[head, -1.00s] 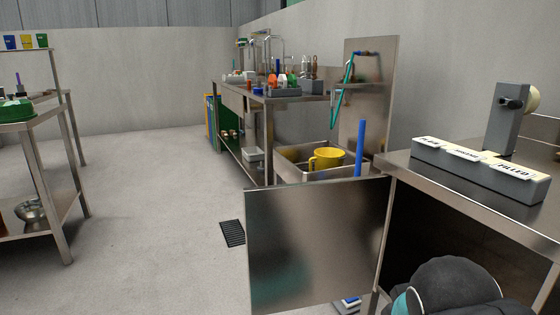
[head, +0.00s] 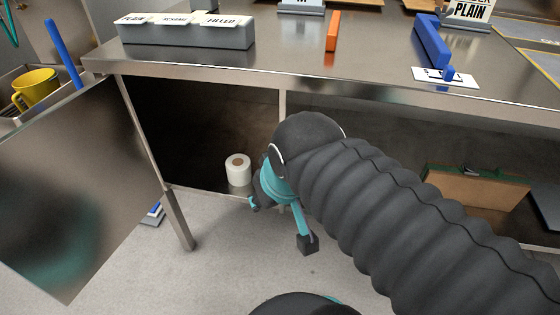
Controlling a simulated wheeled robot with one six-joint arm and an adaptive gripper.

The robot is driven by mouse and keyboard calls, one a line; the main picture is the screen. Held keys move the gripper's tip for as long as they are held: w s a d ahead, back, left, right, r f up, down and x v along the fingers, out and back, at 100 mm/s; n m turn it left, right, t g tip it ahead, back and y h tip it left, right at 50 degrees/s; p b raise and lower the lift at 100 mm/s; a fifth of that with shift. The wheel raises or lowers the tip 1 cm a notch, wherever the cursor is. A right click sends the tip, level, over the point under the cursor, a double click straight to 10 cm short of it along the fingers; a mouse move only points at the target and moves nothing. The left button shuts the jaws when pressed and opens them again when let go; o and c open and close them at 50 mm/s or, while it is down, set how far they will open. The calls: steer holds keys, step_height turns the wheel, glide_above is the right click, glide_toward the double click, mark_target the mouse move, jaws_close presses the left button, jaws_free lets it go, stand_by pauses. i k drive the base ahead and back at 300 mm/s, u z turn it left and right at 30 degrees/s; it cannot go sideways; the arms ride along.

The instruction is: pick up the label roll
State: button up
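A white roll with a brown core, which looks like the label roll (head: 238,170), stands upright on the lower shelf (head: 185,178) under the steel counter, near the shelf's front edge. My gripper (head: 279,223) is in front of the shelf, to the right of and lower in the picture than the roll. Its teal fingers with dark tips are spread apart, with nothing seen between them. The gripper and the roll appear apart. My dark ribbed arm hides part of the shelf to the right.
The counter (head: 200,60) overhangs the shelf, with a grey card holder (head: 185,36), an orange block (head: 333,30) and a blue tool (head: 432,42) on top. A counter leg (head: 180,220) and a steel panel (head: 65,190) stand to the left. A brown box (head: 475,190) sits lower right.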

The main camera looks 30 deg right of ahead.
mark_target(238, 166)
steer(key=z, duration=3.35)
steer(key=k, duration=1.4)
steer(key=u, duration=1)
